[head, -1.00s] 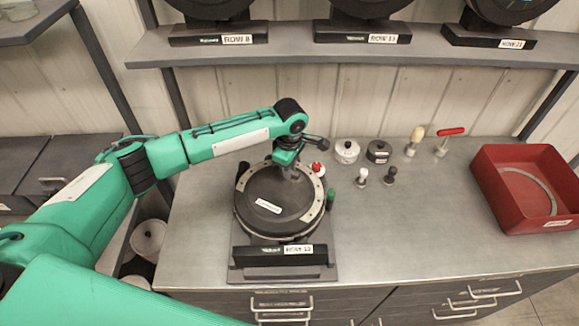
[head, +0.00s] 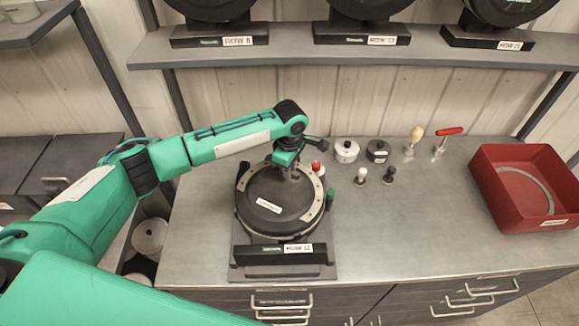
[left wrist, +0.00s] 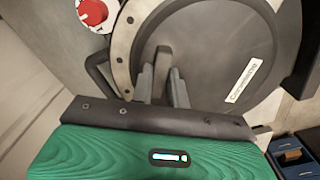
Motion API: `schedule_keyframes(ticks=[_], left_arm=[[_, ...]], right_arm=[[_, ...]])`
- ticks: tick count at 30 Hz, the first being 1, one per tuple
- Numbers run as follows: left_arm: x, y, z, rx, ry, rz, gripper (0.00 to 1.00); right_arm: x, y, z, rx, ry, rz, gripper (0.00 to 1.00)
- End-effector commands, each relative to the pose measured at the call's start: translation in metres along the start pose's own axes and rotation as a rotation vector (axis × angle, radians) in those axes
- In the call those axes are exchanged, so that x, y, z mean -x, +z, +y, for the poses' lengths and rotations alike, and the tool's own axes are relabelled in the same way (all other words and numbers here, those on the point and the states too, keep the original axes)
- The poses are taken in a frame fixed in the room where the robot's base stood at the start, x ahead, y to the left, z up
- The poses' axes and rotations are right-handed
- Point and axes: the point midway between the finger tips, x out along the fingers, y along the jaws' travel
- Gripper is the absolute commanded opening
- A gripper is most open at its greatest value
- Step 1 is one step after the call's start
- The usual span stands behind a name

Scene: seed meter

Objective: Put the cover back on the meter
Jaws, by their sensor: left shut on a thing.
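The meter (head: 241,218) stands on its base on the workbench, a label plate on its front. Its round dark cover (head: 262,194) with a white label lies on the meter inside a pale ring; the cover also fills the left wrist view (left wrist: 215,50). My left gripper (head: 290,172) is over the back right part of the cover. In the left wrist view its fingers (left wrist: 163,85) are shut on an upright grey tab of the cover. Whether the cover is fully seated I cannot tell. My right gripper is not in view.
A red-topped knob (head: 317,167) and a green handle (head: 330,195) stand at the meter's right. Canisters (head: 347,151) and several small hand tools (head: 388,175) are behind. A red tray (head: 490,206) holding a ring is at right. The bench middle is clear.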

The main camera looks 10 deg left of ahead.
Motion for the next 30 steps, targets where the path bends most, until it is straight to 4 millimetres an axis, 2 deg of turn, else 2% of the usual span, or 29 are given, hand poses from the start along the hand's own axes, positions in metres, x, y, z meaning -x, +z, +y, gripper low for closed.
schedule_keyframes(ticks=[8, 9, 12, 13, 26, 30], left_arm=[[0.0001, 0.0001, 0.0001, 0.000, 0.000, 0.000, 0.00], [0.0002, 0.0000, 0.0001, 0.000, 0.000, 0.000, 0.20], [0.0002, -0.0001, 0.0001, 0.000, 0.000, 0.000, 0.40], [0.0002, -0.0001, 0.0001, 0.000, 0.000, 0.000, 0.42], [-0.0004, -0.0003, -0.0002, 0.000, 0.000, 0.001, 0.38], [0.0051, -0.0002, -0.0001, 0.000, 0.000, 0.000, 0.38]], right_arm=[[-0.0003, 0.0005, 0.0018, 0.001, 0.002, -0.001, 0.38], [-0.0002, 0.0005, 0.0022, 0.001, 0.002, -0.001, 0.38], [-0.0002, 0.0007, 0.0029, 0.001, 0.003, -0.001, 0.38], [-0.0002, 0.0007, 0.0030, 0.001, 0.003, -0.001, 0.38], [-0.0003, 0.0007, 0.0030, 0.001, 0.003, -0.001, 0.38], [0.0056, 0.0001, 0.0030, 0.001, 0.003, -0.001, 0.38]])
